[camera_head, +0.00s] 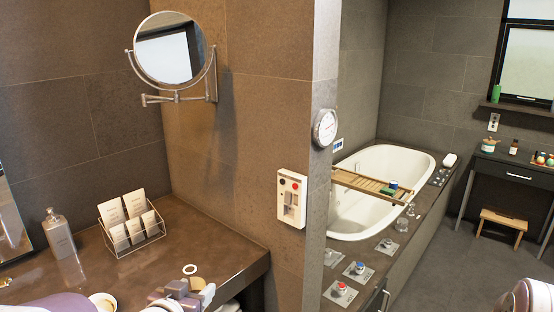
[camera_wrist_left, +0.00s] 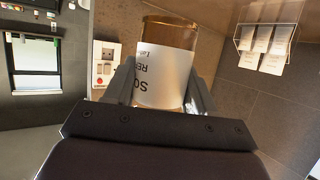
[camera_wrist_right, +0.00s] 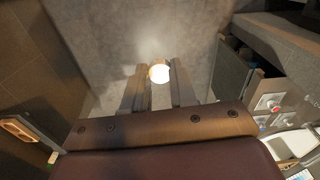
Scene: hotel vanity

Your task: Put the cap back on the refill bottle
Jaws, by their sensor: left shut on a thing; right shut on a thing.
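My left gripper (camera_head: 190,292) is at the bottom of the head view, over the front of the counter. In the left wrist view, which is upside down, it is shut around an amber refill bottle (camera_wrist_left: 166,78) with a white label. The right gripper is outside the head view, apart from the bottle.
A bathtub (camera_head: 350,218) is at right.

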